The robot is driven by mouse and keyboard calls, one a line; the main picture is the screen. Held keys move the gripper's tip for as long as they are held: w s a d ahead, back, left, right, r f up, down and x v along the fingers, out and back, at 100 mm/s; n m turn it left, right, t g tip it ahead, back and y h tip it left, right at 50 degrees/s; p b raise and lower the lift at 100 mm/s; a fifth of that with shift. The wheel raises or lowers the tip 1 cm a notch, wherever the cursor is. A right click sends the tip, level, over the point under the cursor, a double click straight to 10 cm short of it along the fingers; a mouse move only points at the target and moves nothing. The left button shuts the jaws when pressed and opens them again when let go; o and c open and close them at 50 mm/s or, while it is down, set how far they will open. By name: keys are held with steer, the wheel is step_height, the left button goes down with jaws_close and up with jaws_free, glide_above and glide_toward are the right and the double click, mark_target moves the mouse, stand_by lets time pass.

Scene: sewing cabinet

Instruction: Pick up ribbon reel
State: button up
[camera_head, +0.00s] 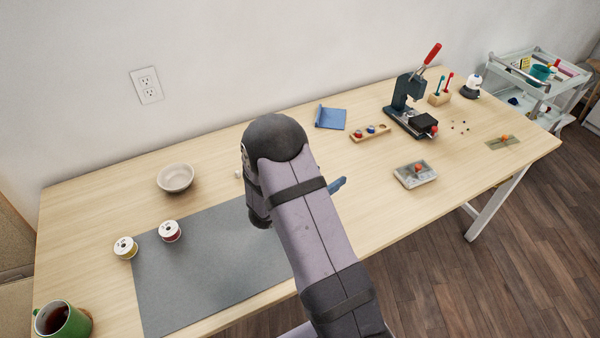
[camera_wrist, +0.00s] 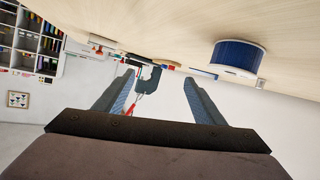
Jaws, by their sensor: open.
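My gripper (camera_wrist: 160,82) is open and empty in the wrist view, its two blue-grey fingers apart. A blue ribbon reel (camera_wrist: 239,58) with pale flanges rests on the table to the right of the fingers in that tilted view, apart from them. In the head view my arm hides most of the gripper, and I cannot make out the blue reel. There, a red reel (camera_head: 170,231) sits on the grey mat and a yellow reel (camera_head: 125,247) sits at the mat's left edge.
The grey mat (camera_head: 205,280) is mostly bare. A bowl (camera_head: 175,178) is behind it and a green mug (camera_head: 63,319) is at front left. A blue stand (camera_head: 330,117), a press (camera_head: 408,105) and a grey tray (camera_head: 415,174) are to the right.

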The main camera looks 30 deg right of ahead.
steer(key=shift+t+y, duration=0.8)
steer(key=shift+t, duration=0.1)
steer(key=a+p, duration=0.1)
steer(key=a, duration=0.3)
steer(key=a+p, duration=0.1)
steer(key=a, duration=0.3)
steer(key=a+p, duration=0.2)
steer(key=a, duration=0.3)
steer(key=shift+s+a+f, duration=0.1)
steer(key=shift+s+f, duration=0.05)
steer(key=shift+f, duration=0.2)
steer(key=shift+s+a+f, duration=0.15)
steer(key=shift+a, duration=0.35)
steer(key=shift+p+x, duration=1.2)
steer(key=shift+x, duration=2.6)
steer(key=shift+a, duration=0.1)
steer(key=c, duration=1.1)
